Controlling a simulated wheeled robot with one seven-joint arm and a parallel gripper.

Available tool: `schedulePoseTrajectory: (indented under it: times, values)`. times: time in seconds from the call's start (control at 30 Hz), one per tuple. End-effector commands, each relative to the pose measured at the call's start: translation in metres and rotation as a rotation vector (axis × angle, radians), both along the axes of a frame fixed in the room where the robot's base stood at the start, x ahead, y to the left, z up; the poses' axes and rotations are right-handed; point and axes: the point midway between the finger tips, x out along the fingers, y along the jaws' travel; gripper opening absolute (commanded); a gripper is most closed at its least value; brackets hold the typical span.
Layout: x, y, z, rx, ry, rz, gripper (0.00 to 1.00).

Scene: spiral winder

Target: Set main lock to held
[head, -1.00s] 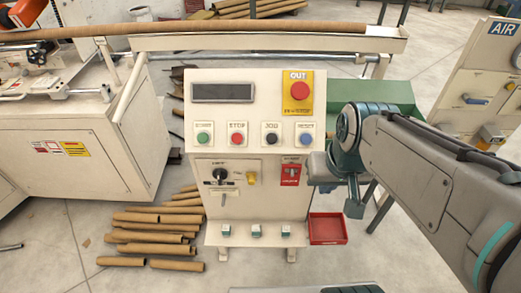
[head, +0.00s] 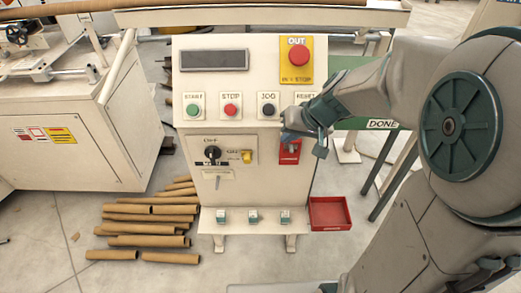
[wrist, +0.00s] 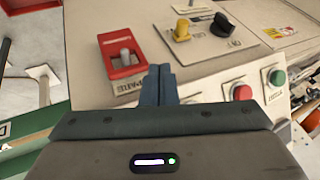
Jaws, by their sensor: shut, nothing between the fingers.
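On the cream control panel (head: 270,190), a plate carries a black rotary knob (head: 212,153) and a yellow lock-like piece (head: 248,157) to its right. In the wrist view, seen upside down, are the yellow piece (wrist: 181,31) and the black knob (wrist: 222,26). I cannot read which label names the main lock. A red switch block (head: 289,153) with a pale lever sits further right; the wrist view shows the block (wrist: 123,58) clearly. My gripper (head: 320,151) is shut and empty in front of the panel by this block. Its fingers (wrist: 158,75) are together, beside the block in the wrist view.
Green, red, black and blue buttons line the panel above, the red stop (head: 231,110) among them. A large red button (head: 299,54) is higher up. A red tray (head: 330,213) is at lower right. Cardboard tubes (head: 150,228) lie on the left floor.

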Motion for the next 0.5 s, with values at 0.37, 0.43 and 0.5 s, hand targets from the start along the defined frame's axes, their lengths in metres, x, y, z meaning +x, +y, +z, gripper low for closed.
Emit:
schedulePoseTrajectory:
  times: [0.37,0.43,0.5]
  values:
    - [0.017,0.021,-0.049,0.000,0.007,0.001,0.00]
    - [0.023,0.027,-0.061,0.000,0.007,0.002,0.00]
    - [0.028,0.033,-0.074,0.001,0.006,0.002,0.00]
